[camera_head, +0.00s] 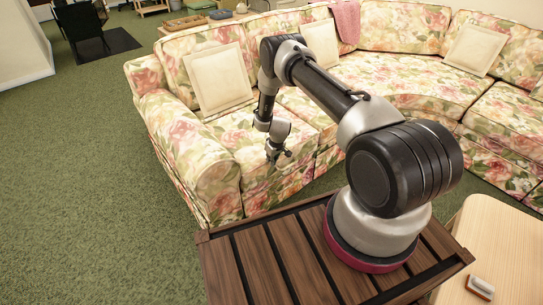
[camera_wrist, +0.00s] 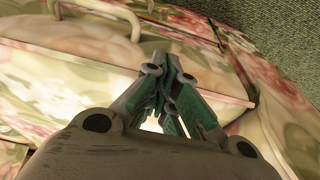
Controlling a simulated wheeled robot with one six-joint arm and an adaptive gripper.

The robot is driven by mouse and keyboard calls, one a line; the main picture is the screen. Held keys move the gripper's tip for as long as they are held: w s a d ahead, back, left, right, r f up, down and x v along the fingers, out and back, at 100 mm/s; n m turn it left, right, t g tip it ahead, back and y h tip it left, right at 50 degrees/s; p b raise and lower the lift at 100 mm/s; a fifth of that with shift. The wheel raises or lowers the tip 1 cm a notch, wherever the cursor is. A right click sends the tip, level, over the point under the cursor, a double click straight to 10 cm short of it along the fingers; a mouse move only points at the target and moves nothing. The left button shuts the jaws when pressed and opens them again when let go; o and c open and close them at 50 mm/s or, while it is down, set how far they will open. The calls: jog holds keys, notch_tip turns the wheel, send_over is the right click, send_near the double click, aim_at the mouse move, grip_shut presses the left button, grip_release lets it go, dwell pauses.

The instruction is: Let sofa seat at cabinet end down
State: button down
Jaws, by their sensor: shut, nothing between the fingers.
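The floral sofa (camera_head: 215,190) curves from the left arm across the back of the head view. Its left-end seat (camera_head: 235,133) is partly hidden by my arm, and I cannot tell from here how far it is raised. My gripper (camera_head: 279,157) hangs at the front edge of this seat, fingers pointing down. In the wrist view my gripper (camera_wrist: 165,65) is shut and empty, close to floral fabric (camera_wrist: 60,65). A cream loop handle (camera_wrist: 100,12) shows beyond the fingertips, apart from them.
A cream cushion (camera_head: 218,78) leans on the backrest behind the left seat. More cushions (camera_head: 475,50) and a pink throw (camera_head: 346,20) lie along the sofa. A light wooden table (camera_head: 500,245) stands at lower right. Green carpet (camera_head: 70,180) is open at left.

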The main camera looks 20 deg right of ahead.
jog(key=shift+s+f, duration=0.1)
dwell(0.3)
jog(key=s+d+r, duration=0.3)
jog(key=s+r, duration=0.3)
jog(key=s, duration=0.3)
jog(key=shift+r, duration=0.3)
